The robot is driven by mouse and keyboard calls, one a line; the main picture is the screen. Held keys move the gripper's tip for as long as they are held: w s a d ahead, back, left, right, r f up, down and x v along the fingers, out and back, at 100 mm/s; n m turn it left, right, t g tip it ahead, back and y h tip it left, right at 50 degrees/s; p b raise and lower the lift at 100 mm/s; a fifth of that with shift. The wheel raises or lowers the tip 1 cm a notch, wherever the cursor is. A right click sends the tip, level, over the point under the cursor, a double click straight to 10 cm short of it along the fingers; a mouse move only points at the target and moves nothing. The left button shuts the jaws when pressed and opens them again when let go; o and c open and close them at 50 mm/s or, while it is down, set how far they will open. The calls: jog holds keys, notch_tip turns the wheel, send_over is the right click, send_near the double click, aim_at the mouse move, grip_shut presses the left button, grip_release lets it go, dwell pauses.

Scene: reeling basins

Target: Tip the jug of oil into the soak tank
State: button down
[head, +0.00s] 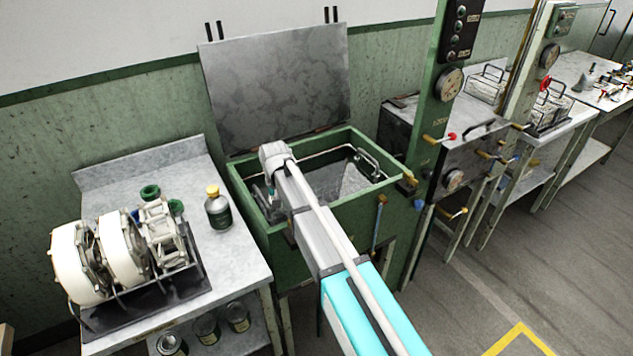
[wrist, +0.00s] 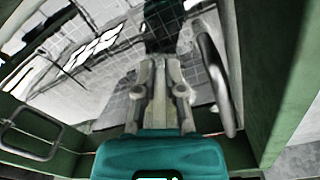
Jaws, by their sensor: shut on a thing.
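My gripper (wrist: 160,70) is down inside the green soak tank (head: 258,228), toward its left side in the head view. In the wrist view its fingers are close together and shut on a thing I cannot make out. A dark green shape (wrist: 165,25) shows past the fingertips; I cannot tell whether it is the jug or a reflection. A dark bottle with a yellow cap (head: 218,208) stands upright on the side table, left of the tank; I cannot tell whether this is the oil jug. My arm hides part of the tank.
The tank lid (head: 275,85) stands open behind. Wire handles (wrist: 30,135) show inside the tank. White reels (head: 80,262) stand on the side table (head: 235,255). A green post with gauges (head: 449,84) and a steel box stand right of the tank. Floor is clear at the right front.

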jog(key=shift+s, duration=0.1)
jog(key=d+r+g+y+b, duration=0.1)
jog(key=d+r+y+b, duration=0.3)
jog(key=y, duration=0.9)
jog(key=shift+w+r+g+y+b, duration=0.2)
jog(key=shift+r+g+y+b, duration=0.15)
jog(key=shift+r, duration=1.15)
jog(key=shift+d+r+y+b, duration=0.35)
jog(key=shift+r+y+b, duration=0.3)
jog(key=shift+y+b, duration=0.65)
jog(key=shift+a+r, duration=0.15)
jog(key=shift+r, duration=0.1)
jog(key=shift+r+g+y+b, duration=0.2)
jog(key=shift+g+y+b, duration=0.05)
jog(key=shift+y+b, duration=0.45)
jog(key=shift+d+r+y, duration=0.2)
jog(key=shift+r+y, duration=0.15)
jog(key=shift+r, duration=0.15)
jog(key=shift+d+r+y, duration=0.15)
jog(key=shift+r+y, duration=0.15)
jog(key=shift+r, duration=0.15)
